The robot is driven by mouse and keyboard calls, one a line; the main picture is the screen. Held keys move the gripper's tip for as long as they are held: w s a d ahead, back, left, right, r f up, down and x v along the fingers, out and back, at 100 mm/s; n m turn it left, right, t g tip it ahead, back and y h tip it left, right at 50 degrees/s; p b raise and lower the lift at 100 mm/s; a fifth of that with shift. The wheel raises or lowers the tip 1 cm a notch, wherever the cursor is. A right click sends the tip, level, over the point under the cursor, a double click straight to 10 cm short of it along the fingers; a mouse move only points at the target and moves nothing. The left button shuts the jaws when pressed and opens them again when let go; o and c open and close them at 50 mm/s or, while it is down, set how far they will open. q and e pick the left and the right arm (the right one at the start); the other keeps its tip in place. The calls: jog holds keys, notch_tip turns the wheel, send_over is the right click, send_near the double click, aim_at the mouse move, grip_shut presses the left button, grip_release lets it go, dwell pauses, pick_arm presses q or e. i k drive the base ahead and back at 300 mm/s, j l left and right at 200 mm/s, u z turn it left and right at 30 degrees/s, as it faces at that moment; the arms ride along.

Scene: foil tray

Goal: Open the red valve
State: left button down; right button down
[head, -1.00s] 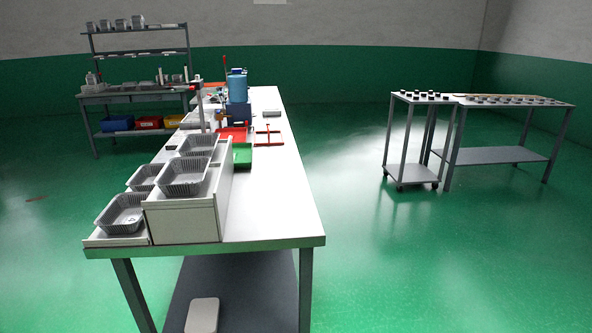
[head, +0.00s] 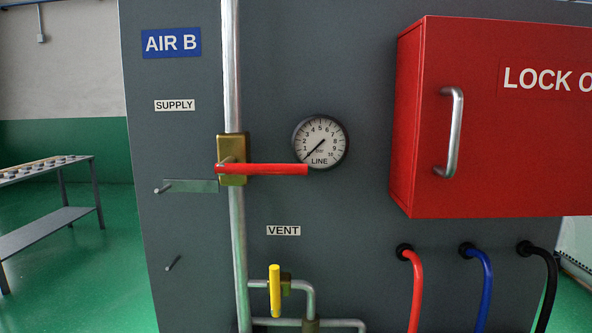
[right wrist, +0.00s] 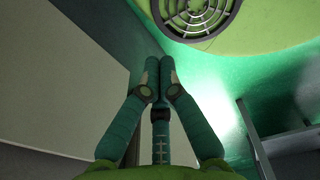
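The red valve has a long red lever (head: 270,169) on a brass body (head: 234,150), set on a vertical silver pipe (head: 231,80) on a grey panel. The lever lies horizontal, across the pipe, and points right. My right gripper (right wrist: 159,66) shows in the right wrist view with its fingertips together and nothing visible between them. The valve is not visible in that view. No gripper shows in the head view, and my left gripper is not in view.
A round gauge (head: 320,141) sits by the lever's tip, its needle at the low end. Below is a yellow handle (head: 274,290) under the VENT label. A red lockout cabinet (head: 490,110) juts out at right, with hoses below. A table (head: 50,180) stands at left.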

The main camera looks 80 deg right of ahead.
aim_at(228, 165)
jog(key=k+j+z, duration=0.1)
jog(key=z, duration=2)
jog(key=k+j, duration=0.4)
jog(key=i+l, duration=0.4)
